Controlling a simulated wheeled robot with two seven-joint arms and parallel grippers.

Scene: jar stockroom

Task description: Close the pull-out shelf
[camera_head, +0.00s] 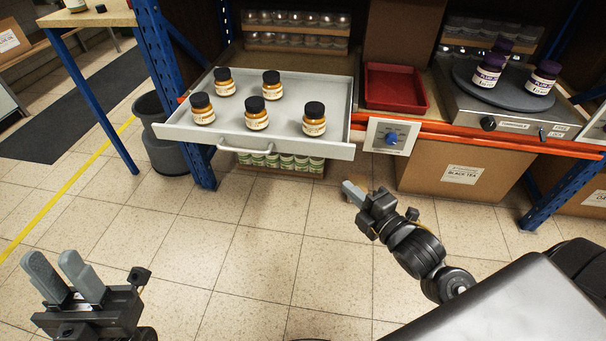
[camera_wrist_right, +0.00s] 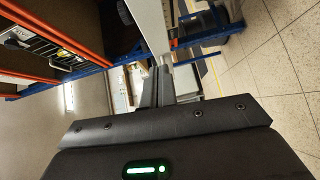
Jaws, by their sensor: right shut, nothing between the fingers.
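The pull-out shelf (camera_head: 290,90) is a light grey tray drawn out from the blue rack. Several jars with black lids and orange contents, such as this jar (camera_head: 256,113), stand upright on it. Its handle (camera_head: 244,149) is on the front face. My right gripper (camera_head: 350,190) is shut and empty, below and right of the tray's front right corner, apart from it. In the right wrist view its fingers (camera_wrist_right: 156,88) are together, and a pale panel shows beyond them. My left gripper (camera_head: 62,280) is open and empty at the lower left, far from the shelf.
A turntable (camera_head: 505,88) holds purple jars. A grey bin (camera_head: 163,140) stands left. Cartons (camera_head: 462,174) sit below an orange beam (camera_head: 480,135). The tiled floor in front is clear.

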